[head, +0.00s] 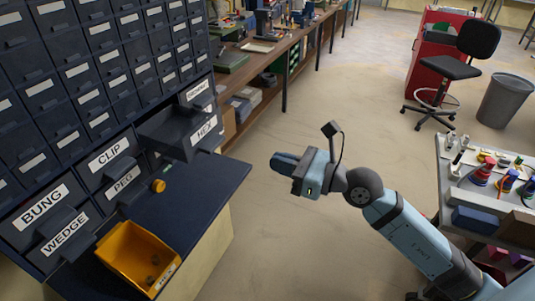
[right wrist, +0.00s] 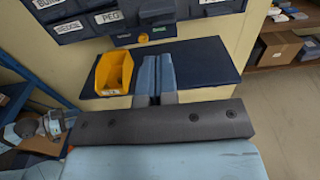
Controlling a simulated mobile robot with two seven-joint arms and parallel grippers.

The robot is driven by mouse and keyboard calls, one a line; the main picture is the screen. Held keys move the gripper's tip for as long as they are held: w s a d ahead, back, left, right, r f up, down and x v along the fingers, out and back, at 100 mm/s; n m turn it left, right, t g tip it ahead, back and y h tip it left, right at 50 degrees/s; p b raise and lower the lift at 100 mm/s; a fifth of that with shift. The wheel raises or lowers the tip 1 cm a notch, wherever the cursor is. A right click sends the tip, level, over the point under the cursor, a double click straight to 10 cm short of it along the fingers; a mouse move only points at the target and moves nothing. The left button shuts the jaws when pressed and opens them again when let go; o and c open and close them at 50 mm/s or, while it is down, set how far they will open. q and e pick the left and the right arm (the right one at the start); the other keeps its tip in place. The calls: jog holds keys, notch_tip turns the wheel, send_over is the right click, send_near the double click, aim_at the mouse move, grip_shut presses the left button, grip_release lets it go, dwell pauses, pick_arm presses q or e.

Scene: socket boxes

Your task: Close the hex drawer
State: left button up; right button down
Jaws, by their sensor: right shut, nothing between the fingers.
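The hex drawer (head: 190,135) is dark, labelled HEX, and sticks out open from the cabinet above the dark shelf in the head view. My right gripper (head: 285,162) is to the right of the drawer and apart from it, over the open floor side. Its fingers point toward the cabinet. In the right wrist view the blue fingers (right wrist: 158,75) are together, with nothing between them. What seems to be part of my left arm shows at the left edge of the right wrist view; its fingers cannot be made out.
A yellow bin (head: 133,257) with small dark pieces stands on the dark shelf (head: 195,205) below the drawers. Clear floor lies between cabinet and the right-hand table (head: 450,180).

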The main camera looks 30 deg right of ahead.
aim_at(219, 144)
jog(key=p+x, duration=0.3)
jog(key=x, duration=0.9)
jog(key=shift+p, duration=0.35)
pick_arm(q)
jog(key=r, duration=0.3)
jog(key=shift+s+a+r, duration=0.25)
jog(key=shift+a, duration=0.1)
pick_arm(e)
jog(key=shift+w+a, duration=0.1)
jog(key=shift+a, duration=0.05)
